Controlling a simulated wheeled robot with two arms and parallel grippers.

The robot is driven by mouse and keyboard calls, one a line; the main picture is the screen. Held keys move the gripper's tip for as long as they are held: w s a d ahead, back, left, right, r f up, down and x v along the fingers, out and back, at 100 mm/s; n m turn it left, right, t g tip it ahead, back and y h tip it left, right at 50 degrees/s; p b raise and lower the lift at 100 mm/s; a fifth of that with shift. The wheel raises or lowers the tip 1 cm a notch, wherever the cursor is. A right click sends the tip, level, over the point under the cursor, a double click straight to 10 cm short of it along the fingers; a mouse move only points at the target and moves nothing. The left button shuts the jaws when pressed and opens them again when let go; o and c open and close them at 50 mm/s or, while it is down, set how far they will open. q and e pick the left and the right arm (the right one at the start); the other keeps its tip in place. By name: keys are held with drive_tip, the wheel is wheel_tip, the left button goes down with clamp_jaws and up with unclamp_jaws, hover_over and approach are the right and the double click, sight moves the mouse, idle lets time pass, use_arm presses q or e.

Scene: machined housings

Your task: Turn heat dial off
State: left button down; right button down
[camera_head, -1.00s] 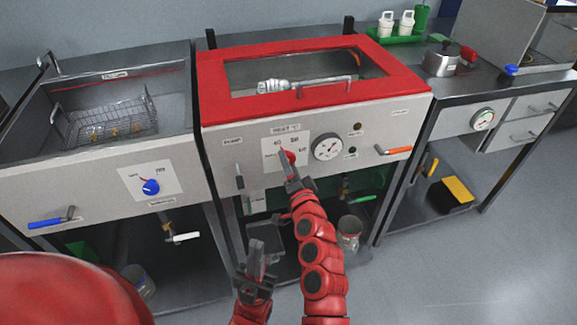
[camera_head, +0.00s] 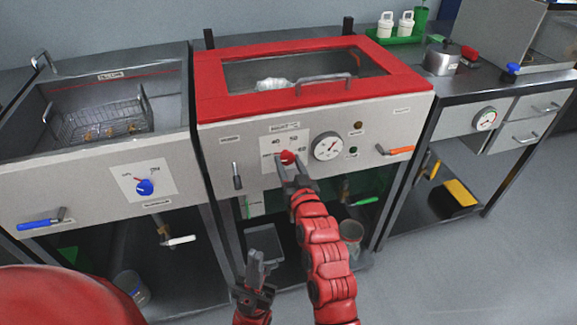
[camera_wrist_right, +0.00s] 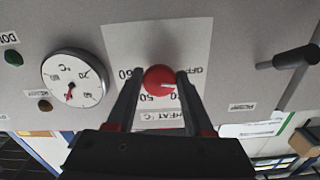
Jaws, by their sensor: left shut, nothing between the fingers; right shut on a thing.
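The red heat dial (camera_head: 287,157) is on a white scale plate (camera_head: 270,140) on the front of the red-lidded machine. My right gripper (camera_head: 287,163) is at the dial. In the right wrist view, the dial (camera_wrist_right: 159,80) sits between the two fingertips of the gripper (camera_wrist_right: 159,76), which are shut on its sides. That view is upside down; the dial's white mark points right, on the side with OFF and the partly hidden 40. 60 is on the left and 50 below. My left gripper (camera_head: 256,258) is shut and empty, below the panel.
A round gauge (camera_head: 327,146) and an orange-handled lever (camera_head: 395,150) are right of the dial. A dark lever (camera_head: 237,176) is to its left. A blue knob (camera_head: 145,187) is on the left machine. A jar (camera_head: 351,231) stands on the lower shelf.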

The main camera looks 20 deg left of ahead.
drive_tip(key=shift+f+n, duration=0.1)
drive_tip(key=shift+n, duration=0.7)
drive_tip(key=shift+c, duration=1.5)
unclamp_jaws()
drive_tip(key=shift+s+d, duration=0.1)
drive_tip(key=v, duration=1.7)
drive_tip(key=shift+d, duration=0.15)
